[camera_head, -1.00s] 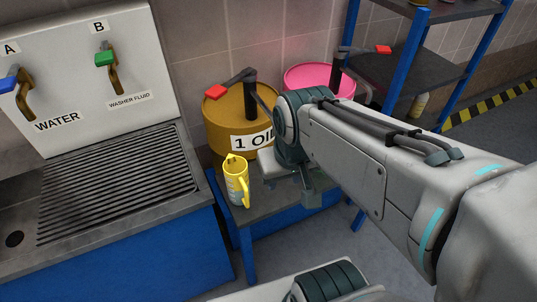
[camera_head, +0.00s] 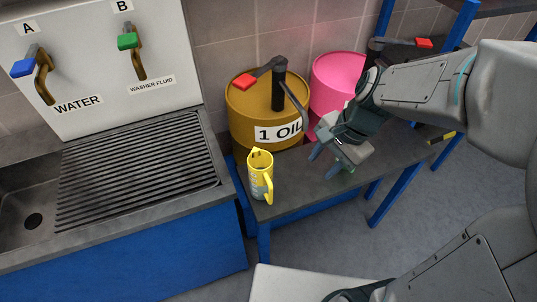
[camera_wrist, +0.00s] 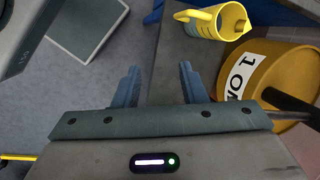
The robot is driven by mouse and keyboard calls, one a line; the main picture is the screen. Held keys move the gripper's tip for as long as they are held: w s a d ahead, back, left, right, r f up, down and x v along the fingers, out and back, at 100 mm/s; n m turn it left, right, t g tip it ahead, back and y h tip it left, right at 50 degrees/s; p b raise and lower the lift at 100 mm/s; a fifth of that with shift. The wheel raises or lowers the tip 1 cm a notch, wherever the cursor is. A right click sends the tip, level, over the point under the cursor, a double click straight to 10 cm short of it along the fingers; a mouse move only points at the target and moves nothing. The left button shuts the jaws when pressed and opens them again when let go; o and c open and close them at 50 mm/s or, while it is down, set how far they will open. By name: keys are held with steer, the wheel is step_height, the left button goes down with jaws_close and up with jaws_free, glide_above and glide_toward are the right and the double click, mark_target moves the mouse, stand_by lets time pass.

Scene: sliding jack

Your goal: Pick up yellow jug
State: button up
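The yellow jug (camera_head: 260,176) stands upright on the front left corner of the low grey table (camera_head: 310,191), in front of the oil barrel. Its handle faces right and toward me in the head view. In the wrist view the jug (camera_wrist: 217,22) shows at the upper right, with its handle on the left. My gripper (camera_head: 323,165) is to the right of the jug, apart from it, above the table. Its two fingers (camera_wrist: 159,88) are spread with nothing between them.
The mustard oil barrel (camera_head: 250,115) labelled "1 OIL" with a red-handled tap (camera_head: 243,81) stands behind the jug. A pink barrel (camera_head: 335,80) is behind my gripper. The sink unit (camera_head: 140,185) is close on the left. Blue shelving (camera_head: 467,20) stands at the right.

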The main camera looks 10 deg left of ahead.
steer(key=w+a+f+m+g, duration=0.1)
steer(key=w+a+f+m, duration=0.2)
steer(key=a+f+m, duration=0.25)
steer(key=b, duration=0.2)
glide_toward(264, 183)
steer(key=shift+y, duration=0.3)
steer(key=s+f, duration=0.1)
steer(key=f, duration=0.1)
steer(key=s+f, duration=0.2)
steer(key=f, duration=0.1)
steer(key=s+f, duration=0.1)
steer(key=f, duration=0.1)
steer(key=shift+s+f, duration=0.2)
steer(key=shift+f, duration=0.15)
jaws_close()
